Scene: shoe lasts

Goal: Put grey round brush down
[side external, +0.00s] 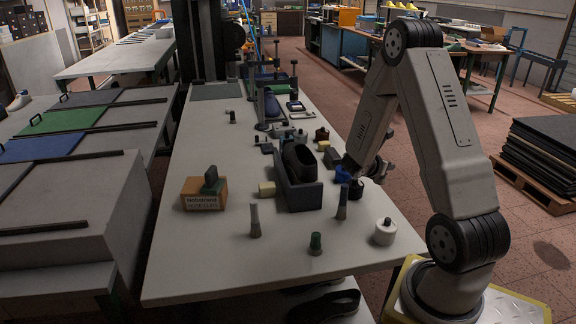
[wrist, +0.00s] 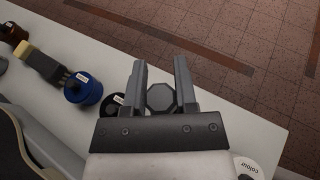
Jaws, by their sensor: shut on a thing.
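My gripper (wrist: 160,76) is over the right edge of the white table, its two fingers on either side of a dark grey, eight-sided thing (wrist: 161,98). I take this to be the grey round brush, seen end-on and held. In the side view my gripper (side external: 372,167) is partly hidden by my own arm, near the table's right edge. The brush cannot be made out clearly there. The gap between the brush's lower end and the table cannot be judged.
A blue pot (wrist: 86,92) and a black pot (side external: 355,189) stand close to the left of my gripper. A white jar (side external: 384,233) stands nearer the front. A dark shoe last (side external: 299,163) lies in a grey holder (side external: 300,198).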

